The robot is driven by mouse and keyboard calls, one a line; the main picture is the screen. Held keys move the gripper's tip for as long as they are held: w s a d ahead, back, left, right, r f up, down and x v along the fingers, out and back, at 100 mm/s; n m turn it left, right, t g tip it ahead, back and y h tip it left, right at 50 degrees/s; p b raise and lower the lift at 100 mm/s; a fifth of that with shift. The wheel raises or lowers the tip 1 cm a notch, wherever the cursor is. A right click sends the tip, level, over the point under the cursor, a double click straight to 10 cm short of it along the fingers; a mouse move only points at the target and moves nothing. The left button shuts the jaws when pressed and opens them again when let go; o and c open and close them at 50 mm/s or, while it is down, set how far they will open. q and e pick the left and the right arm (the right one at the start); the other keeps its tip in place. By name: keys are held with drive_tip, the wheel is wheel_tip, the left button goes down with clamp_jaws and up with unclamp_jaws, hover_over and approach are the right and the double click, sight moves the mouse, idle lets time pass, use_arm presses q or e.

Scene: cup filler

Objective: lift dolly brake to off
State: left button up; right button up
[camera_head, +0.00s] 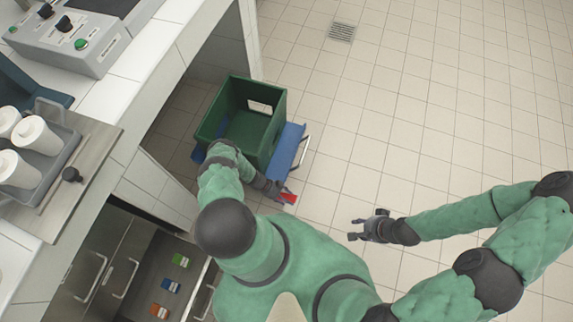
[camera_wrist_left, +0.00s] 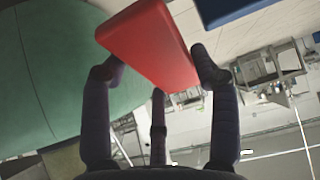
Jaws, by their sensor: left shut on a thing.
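The blue dolly (camera_head: 289,148) stands on the floor with a green crate on it. The red brake lever (camera_head: 288,198) shows at the dolly's near right end. My left gripper (camera_head: 277,192) is at this lever. In the left wrist view the red brake lever (camera_wrist_left: 152,42) lies between the fingers of my left gripper (camera_wrist_left: 158,68), which is shut on it. The lever's joint to the dolly is hidden. My right gripper (camera_head: 355,230) is open and empty, apart from the dolly, over the tiled floor.
The green crate (camera_head: 205,127) looks empty. A counter with a control box (camera_head: 80,35) and a tray of white cups (camera_head: 33,140) is at the left. An open drawer (camera_head: 150,270) holds several small coloured packs. The floor (camera_head: 430,110) at the right is clear, with a drain grate.

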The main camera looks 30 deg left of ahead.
idle(0.4)
use_arm(q)
drive_tip(key=o, duration=1.7)
drive_tip(key=shift+a, duration=0.1)
drive_tip(key=v, duration=1.2)
